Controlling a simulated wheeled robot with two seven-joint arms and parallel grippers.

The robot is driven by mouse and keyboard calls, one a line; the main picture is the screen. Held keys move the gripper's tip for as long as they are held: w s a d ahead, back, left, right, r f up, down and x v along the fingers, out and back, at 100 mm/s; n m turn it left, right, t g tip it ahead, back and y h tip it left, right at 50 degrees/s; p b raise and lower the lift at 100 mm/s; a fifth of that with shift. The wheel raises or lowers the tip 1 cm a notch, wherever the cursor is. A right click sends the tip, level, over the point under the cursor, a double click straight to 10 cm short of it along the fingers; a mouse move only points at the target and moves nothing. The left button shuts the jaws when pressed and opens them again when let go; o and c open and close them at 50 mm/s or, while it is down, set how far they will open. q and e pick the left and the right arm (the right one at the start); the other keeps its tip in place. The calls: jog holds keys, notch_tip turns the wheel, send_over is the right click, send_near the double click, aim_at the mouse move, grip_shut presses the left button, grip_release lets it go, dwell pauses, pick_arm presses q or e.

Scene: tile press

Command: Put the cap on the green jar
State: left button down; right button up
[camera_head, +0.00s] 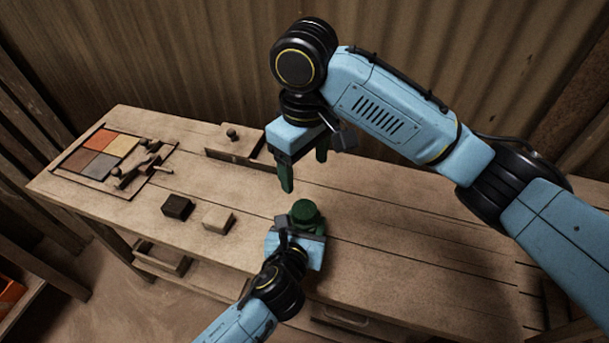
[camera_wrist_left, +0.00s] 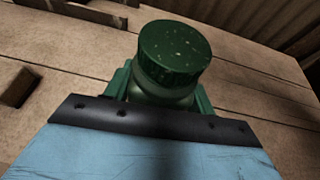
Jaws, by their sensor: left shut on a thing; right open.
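The green jar (camera_wrist_left: 160,94) stands upright between the fingers of my left gripper (camera_head: 304,226), which is shut on its body. The dark green cap (camera_wrist_left: 175,52), with pale specks on top, rests on the jar's mouth and looks about level. The cap also shows in the head view (camera_head: 305,210). Whether it is tightened cannot be told. My right gripper (camera_head: 304,172) is open and empty, above and a little behind the jar, with its fingers pointing down. The jar's lower part is hidden by my left gripper.
On the wooden bench (camera_head: 400,235), a dark block (camera_head: 177,207) and a light block (camera_head: 218,219) lie left of the jar. A tray of coloured tiles (camera_head: 101,165) with dark metal parts is at far left. A small knobbed box (camera_head: 235,146) stands at the back. The bench right of the jar is clear.

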pick_arm(q)
jog(key=shift+c, duration=2.2)
grip_release()
jog(key=p+v, duration=0.2)
jog(key=v, duration=1.1)
jog(key=shift+s, duration=0.25)
